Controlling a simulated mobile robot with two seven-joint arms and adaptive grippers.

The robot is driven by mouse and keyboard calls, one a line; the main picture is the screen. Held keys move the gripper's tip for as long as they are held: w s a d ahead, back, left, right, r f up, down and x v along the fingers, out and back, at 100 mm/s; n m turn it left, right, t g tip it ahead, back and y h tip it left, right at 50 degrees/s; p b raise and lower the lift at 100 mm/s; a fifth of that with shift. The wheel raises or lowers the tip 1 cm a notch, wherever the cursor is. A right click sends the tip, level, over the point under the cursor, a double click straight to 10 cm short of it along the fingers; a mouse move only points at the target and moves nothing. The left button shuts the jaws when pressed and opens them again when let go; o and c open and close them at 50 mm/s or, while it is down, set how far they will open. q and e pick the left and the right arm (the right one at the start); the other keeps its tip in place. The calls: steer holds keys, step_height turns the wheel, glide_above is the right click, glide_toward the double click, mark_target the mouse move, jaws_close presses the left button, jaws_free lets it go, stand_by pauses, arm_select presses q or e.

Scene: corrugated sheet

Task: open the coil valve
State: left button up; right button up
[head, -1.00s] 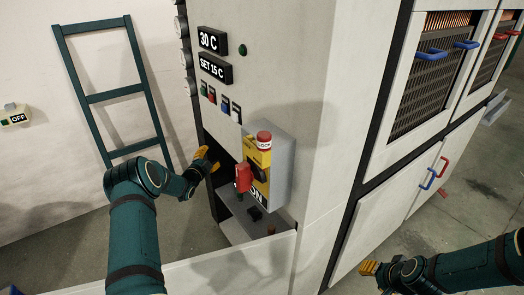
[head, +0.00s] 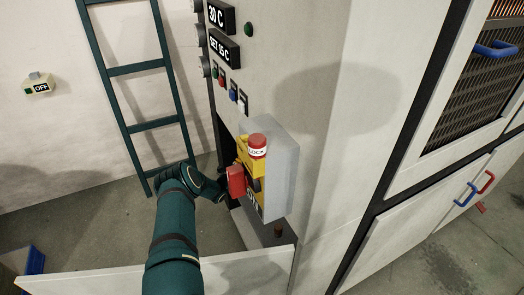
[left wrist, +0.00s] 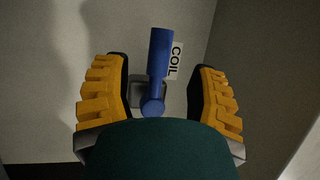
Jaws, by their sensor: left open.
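The coil valve has a blue lever handle (left wrist: 159,60) on a small grey mount, with a white COIL label (left wrist: 175,60) just right of it in the left wrist view. The lever stands nearly upright in that picture. My left gripper (left wrist: 161,66) is open, with one yellow finger on each side of the lever and a visible gap on both sides. In the head view my left arm reaches to the low opening in the cabinet; its fingers and the valve are hidden there. My right gripper is not in view.
A low pale panel (head: 245,268) lies in front. A green ladder (head: 135,70) leans on the wall behind.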

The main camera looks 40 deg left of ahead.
arm_select(q)
steer(key=w+r+b, duration=0.1)
steer(key=w, duration=0.6)
steer(key=shift+w+d+r+b, duration=0.15)
steer(key=shift+w+d+b, duration=0.1)
steer(key=shift+d+b, duration=0.1)
jaws_close()
steer(key=shift+f, duration=0.2)
